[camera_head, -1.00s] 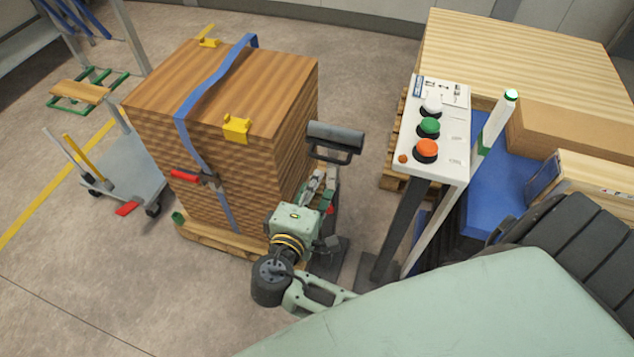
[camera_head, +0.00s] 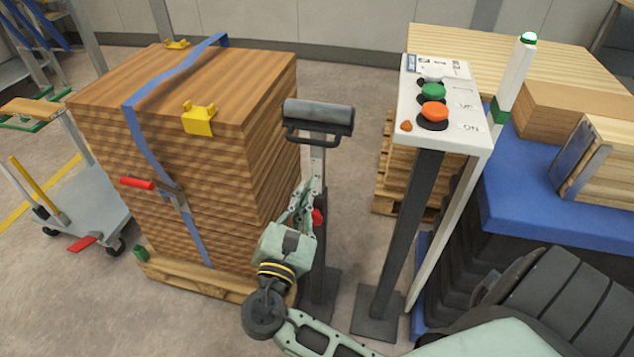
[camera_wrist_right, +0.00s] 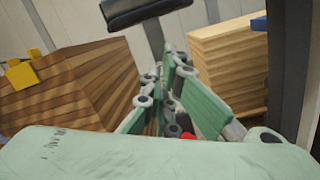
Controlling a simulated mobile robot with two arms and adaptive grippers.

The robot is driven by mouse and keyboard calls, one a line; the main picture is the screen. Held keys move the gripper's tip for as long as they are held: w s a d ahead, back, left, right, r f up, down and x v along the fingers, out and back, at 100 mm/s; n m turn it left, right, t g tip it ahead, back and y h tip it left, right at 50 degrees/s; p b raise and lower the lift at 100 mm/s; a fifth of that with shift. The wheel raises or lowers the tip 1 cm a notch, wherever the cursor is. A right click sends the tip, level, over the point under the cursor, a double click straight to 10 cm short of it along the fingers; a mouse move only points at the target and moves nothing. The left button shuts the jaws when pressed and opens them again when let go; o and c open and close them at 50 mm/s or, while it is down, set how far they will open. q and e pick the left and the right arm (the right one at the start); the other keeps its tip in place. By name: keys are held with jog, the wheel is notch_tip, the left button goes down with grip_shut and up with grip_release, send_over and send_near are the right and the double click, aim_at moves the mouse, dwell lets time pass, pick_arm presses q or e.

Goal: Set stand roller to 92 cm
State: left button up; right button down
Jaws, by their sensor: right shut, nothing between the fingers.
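The stand roller has a dark horizontal roller (camera_head: 318,116) with a loop handle below it. A grey post (camera_head: 318,165) carries it above a flat floor plate (camera_head: 322,290). A red knob (camera_head: 318,217) sits on the post, partly hidden by my gripper; it also shows low between the finger links in the right wrist view (camera_wrist_right: 187,135). My right gripper (camera_head: 305,187) is shut and empty, its fingers pointing up beside the post below the roller. In the right wrist view my fingertips (camera_wrist_right: 162,70) overlap the post; contact cannot be told. My left gripper is not in view.
A strapped wooden stack (camera_head: 190,165) on a pallet stands close left of the stand. A button panel (camera_head: 436,130) on a post stands to the right. Beyond it are a blue-topped table (camera_head: 545,205) and pale boards (camera_head: 500,58). A hand cart (camera_head: 85,215) is far left.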

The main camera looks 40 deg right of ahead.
aim_at(315, 123)
notch_tip(315, 123, down, 4)
jog(key=n+h+b, duration=0.1)
jog(key=n+b, duration=0.3)
jog(key=b, duration=0.2)
pick_arm(q)
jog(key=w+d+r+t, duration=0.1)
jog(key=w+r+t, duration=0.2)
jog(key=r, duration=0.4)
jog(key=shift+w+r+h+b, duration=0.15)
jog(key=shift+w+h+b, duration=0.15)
jog(key=shift+b, duration=0.1)
pick_arm(e)
jog(key=w+d+r+n, duration=0.1)
jog(key=w+d+r, duration=0.5)
jog(key=d, duration=0.2)
jog(key=shift+w+d+r+t, duration=0.15)
jog(key=shift+w+r+t, duration=0.1)
jog(key=shift+t, duration=0.05)
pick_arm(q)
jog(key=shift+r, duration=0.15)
pick_arm(e)
jog(key=shift+r, duration=0.1)
